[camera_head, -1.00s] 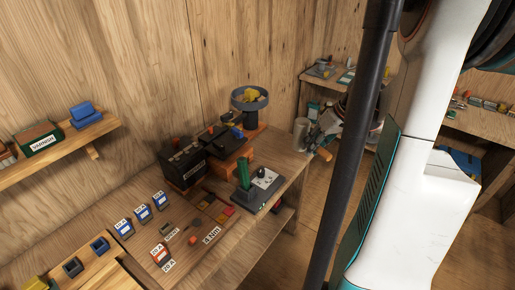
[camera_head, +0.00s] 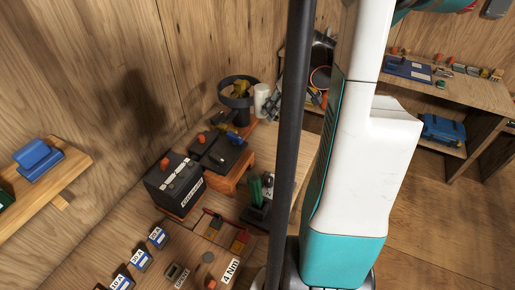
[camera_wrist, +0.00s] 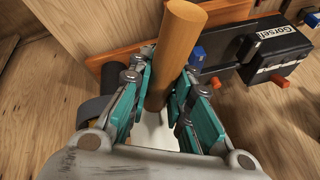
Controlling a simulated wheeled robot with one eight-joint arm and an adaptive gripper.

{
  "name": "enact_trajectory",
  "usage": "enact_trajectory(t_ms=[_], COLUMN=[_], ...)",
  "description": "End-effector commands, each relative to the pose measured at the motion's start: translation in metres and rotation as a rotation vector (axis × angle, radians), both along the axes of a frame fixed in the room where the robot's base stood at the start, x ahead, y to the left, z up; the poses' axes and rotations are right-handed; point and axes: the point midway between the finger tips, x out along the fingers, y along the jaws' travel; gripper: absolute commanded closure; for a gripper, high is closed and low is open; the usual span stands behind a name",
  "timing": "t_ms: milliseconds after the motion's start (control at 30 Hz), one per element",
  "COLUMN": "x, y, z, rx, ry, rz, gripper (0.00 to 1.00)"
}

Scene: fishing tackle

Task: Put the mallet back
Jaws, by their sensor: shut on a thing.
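My gripper (camera_wrist: 155,95) is shut on the wooden handle of the mallet (camera_wrist: 178,45). The handle slants up through the wrist view, and a white part (camera_wrist: 153,132), apparently the head, shows beyond the fingers. In the head view my gripper (camera_head: 275,104) is small and partly hidden behind the dark column. A white cylinder (camera_head: 262,98) that seems to be the mallet's head is just left of it, near a dark round ring holder (camera_head: 238,88) at the bench's back corner. Whether they touch I cannot tell.
A battery (camera_head: 175,183), label cards and small tools occupy the bench. Another bench (camera_head: 470,90) stands at right, with open floor before it.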

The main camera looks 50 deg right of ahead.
Motion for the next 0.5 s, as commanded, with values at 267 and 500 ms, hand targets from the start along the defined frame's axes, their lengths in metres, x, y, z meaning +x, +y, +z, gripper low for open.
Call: enact_trajectory(t_ms=[267,500], x=[0.0,0.0], y=[0.0,0.0], z=[-0.061,-0.119], rx=[0.0,0.0], ry=[0.0,0.0], rz=[0.0,0.0], gripper=[1.0,1.0])
